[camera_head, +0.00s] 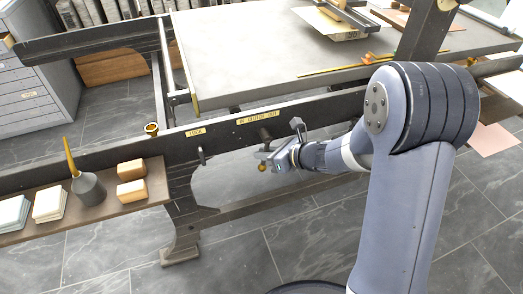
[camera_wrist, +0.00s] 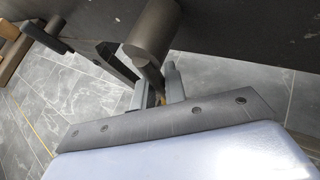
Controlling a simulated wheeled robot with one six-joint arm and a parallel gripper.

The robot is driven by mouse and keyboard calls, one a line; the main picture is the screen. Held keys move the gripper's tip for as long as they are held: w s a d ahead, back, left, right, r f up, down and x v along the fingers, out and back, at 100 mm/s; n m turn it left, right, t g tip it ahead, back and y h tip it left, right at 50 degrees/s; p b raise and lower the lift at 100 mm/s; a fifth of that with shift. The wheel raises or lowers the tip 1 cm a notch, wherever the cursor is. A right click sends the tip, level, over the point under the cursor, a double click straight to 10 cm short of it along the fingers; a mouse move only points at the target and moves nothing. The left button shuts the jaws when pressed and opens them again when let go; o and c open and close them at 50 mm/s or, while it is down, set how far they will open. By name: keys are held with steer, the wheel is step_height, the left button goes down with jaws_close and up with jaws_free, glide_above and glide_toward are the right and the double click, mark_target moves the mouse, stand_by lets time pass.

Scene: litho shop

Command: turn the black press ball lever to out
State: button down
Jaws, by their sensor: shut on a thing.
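The black press ball lever (camera_head: 265,135) hangs from the front rail of the press, under the label reading IN CLUTCH OUT (camera_head: 258,117). In the wrist view its thick round hub (camera_wrist: 153,36) comes out of the rail, and a thinner dark arm runs down from it. My gripper (camera_head: 268,163) is at the lower end of the lever, shut on it; in the wrist view the two grey fingers (camera_wrist: 156,88) stand on either side of the arm. The ball end is mostly hidden between the fingers and behind my wrist.
A smaller lever (camera_head: 202,155) hangs left, under a LOCK label (camera_head: 195,131). A wooden shelf (camera_head: 155,181) with blocks and an oil can (camera_head: 89,188) is further left. The press bed (camera_head: 235,70) is above and behind. The floor in front is open.

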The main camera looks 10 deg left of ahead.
steer(key=shift+w+d+n+h, duration=0.15)
steer(key=shift+d+n+h, duration=0.2)
steer(key=shift+h, duration=0.25)
steer(key=c, duration=1.5)
jaws_free()
steer(key=shift+o, duration=0.2)
steer(key=p+v, duration=0.3)
steer(key=v, duration=0.7)
steer(key=shift+s+d+r, duration=0.2)
steer(key=shift+s+d, duration=0.05)
steer(key=shift+s, duration=0.05)
